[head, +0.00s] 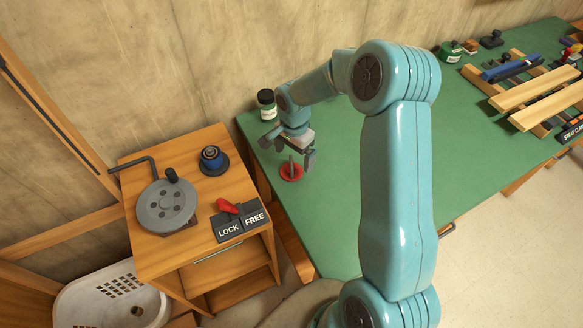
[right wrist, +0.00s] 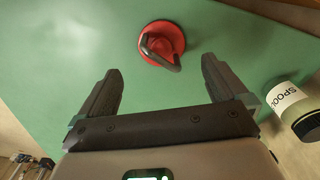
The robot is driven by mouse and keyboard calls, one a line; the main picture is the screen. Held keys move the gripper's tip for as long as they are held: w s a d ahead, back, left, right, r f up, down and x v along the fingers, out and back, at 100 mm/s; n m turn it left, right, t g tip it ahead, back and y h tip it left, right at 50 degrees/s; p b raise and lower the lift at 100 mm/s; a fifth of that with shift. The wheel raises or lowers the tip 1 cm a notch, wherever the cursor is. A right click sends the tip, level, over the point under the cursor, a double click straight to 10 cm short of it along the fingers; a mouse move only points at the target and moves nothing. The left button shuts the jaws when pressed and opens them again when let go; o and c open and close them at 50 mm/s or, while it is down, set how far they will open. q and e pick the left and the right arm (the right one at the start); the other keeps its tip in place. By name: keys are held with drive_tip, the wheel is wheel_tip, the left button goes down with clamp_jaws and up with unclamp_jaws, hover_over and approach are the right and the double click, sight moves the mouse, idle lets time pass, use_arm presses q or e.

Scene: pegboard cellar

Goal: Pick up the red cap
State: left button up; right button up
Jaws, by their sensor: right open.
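The red cap (head: 291,175) is a round red disc with a grey upright handle. It lies on the green tabletop (head: 340,175) near its left edge. In the right wrist view the cap (right wrist: 157,31) sits just beyond the fingertips, about midway between them, with its dark looped handle slanting toward the lower right. My right gripper (head: 289,153) is open and empty, low over the table at the cap; it also shows in the right wrist view (right wrist: 161,67). No finger appears to touch the cap. My left gripper is out of view.
A dark-lidded jar (head: 267,112) stands behind the gripper; its label reads "SPOO" in the wrist view (right wrist: 290,100). A wooden cabinet (head: 190,255) with a crank wheel, blue knob and LOCK/FREE switch stands left. Wooden slats (head: 535,95) and tools lie at the far right.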

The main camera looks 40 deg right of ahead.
sight(292, 165)
drive_tip(key=shift+w+f, duration=0.1)
drive_tip(key=shift+f, duration=0.3)
wheel_tip(292, 165, down, 4)
drive_tip(key=shift+a+r+p, duration=0.1)
drive_tip(key=shift+r+p, duration=0.05)
drive_tip(key=shift+p, duration=0.65)
drive_tip(key=shift+w+f, duration=0.1)
drive_tip(key=shift+f, duration=0.35)
drive_tip(key=shift+c, duration=0.7)
drive_tip(key=c, duration=1)
drive_tip(key=shift+r, duration=0.15)
